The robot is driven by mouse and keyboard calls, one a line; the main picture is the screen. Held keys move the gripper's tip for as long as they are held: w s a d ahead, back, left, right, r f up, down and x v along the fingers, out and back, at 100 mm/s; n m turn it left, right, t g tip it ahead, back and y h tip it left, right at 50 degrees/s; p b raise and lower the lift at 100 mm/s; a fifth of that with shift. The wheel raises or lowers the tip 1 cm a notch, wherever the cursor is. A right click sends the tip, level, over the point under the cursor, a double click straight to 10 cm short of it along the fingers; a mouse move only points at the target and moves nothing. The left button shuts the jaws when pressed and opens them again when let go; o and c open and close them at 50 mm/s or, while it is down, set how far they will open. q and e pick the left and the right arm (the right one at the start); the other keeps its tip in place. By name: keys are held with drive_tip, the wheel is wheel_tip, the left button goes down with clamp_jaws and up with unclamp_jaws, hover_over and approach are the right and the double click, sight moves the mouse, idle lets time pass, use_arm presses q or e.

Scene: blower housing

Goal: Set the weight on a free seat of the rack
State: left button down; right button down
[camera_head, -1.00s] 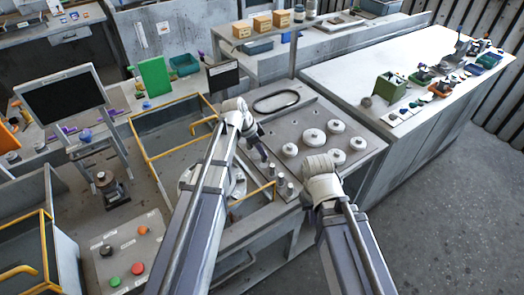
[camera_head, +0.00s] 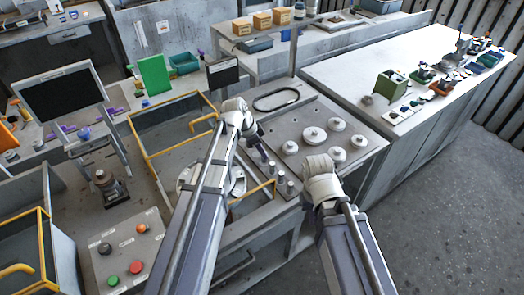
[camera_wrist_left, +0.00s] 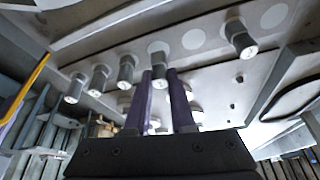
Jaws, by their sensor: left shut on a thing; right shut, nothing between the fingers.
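My left gripper (camera_head: 265,160) is shut on a small grey cylindrical weight (camera_wrist_left: 157,62), which shows between its purple fingertips in the left wrist view. The held weight is at or just over a pale round seat; I cannot tell whether it touches. Several similar weights (camera_wrist_left: 98,78) stand in a row beside it on the rack (camera_wrist_left: 215,65), and also show in the head view (camera_head: 281,177). Another weight (camera_wrist_left: 240,40) stands apart, on the other side. A pale, empty round seat (camera_wrist_left: 193,40) lies between. My right gripper's fingers are hidden behind its own arm.
Several pale round discs (camera_head: 314,135) sit on the grey bench top beside the rack. A yellow-rimmed bin (camera_head: 150,157) stands to the left. A monitor (camera_head: 62,92) and button panel (camera_head: 127,257) are farther left. A white counter with parts (camera_head: 345,72) is at right.

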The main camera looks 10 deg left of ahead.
use_arm(q)
drive_tip(key=shift+f, duration=0.3)
idle(0.4)
drive_tip(key=shift+f+b, duration=0.25)
drive_tip(key=shift+b, duration=0.25)
drive_tip(key=c, duration=0.7)
unclamp_jaws()
drive_tip(key=shift+r, duration=0.2)
drive_tip(key=shift+r+p, duration=1.1)
drive_tip(key=shift+p, duration=0.2)
wheel_tip(320, 180, up, 5)
drive_tip(key=p, duration=0.5)
